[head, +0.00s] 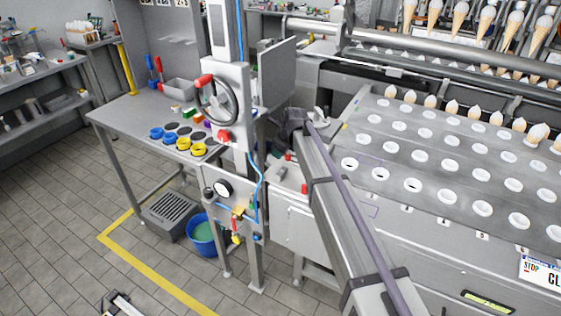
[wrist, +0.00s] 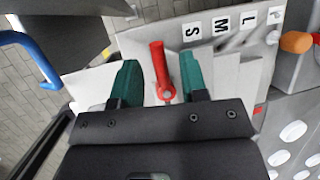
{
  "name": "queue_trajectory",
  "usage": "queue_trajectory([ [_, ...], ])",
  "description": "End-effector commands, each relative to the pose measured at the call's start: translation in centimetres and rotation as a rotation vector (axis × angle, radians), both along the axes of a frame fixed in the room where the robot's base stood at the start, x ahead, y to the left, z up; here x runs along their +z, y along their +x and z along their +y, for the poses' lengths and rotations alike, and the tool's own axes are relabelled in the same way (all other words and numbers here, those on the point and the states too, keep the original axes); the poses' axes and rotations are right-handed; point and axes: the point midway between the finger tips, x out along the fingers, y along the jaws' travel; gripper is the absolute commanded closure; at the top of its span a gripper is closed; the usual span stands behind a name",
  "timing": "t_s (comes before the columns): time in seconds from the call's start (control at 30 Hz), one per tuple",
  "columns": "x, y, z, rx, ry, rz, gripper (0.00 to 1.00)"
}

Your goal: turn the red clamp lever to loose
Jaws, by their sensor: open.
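The red clamp lever (wrist: 158,62) is in the wrist view, with its round pivot end nearer to me and its handle pointing away. My gripper (wrist: 159,76) is open, with one green fingertip on each side of the lever. A gap shows between the lever and both fingers, so neither appears to touch it. The lever lies on a pale metal plate (wrist: 222,62) carrying the letters S, M and L. In the head view my arm hides part of this area, and I cannot make out the fingertips there.
In the head view a handwheel (head: 217,100) stands left of my arm, and a perforated cone plate (head: 420,150) lies to the right.

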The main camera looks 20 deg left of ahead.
Motion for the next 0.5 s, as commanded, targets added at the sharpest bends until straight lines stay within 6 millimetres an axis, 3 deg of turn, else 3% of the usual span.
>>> queue_trajectory([
  [0.03,-0.65,0.14,0.16,0.000,0.000,0.000,0.60],
  [0.27,-0.32,0.13,0.16,0.000,0.000,0.000,0.60],
  [0.5,-0.33,0.14,0.15,0.000,0.000,0.000,0.83],
])
